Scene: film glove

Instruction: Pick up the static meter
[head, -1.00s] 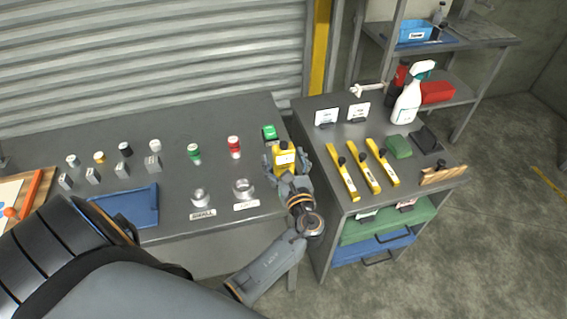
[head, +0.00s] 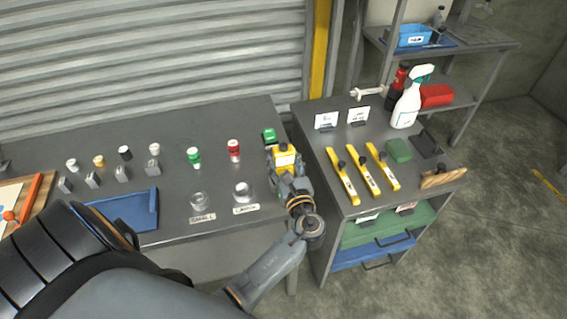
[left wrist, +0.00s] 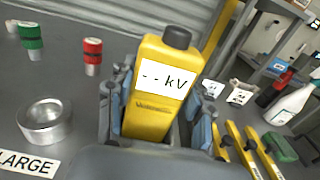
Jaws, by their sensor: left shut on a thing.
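The static meter (head: 285,157) is a yellow box with a dark knob on top and a white label reading "-- kV". It stands near the right edge of the grey table, in front of a small green item (head: 269,136). My left gripper (head: 286,174) is shut on it, and the fingers cover its sides. In the left wrist view the meter (left wrist: 152,115) sits upright between the two fingers. Whether its base touches the table is hidden. My right gripper is not in view.
Left of the meter are a metal ring (head: 243,192) by a "LARGE" label, a small ring (head: 199,201), red (head: 234,150) and green (head: 194,157) canisters and a blue tray (head: 130,208). A second bench on the right holds yellow tools (head: 361,170) and a spray bottle (head: 408,100).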

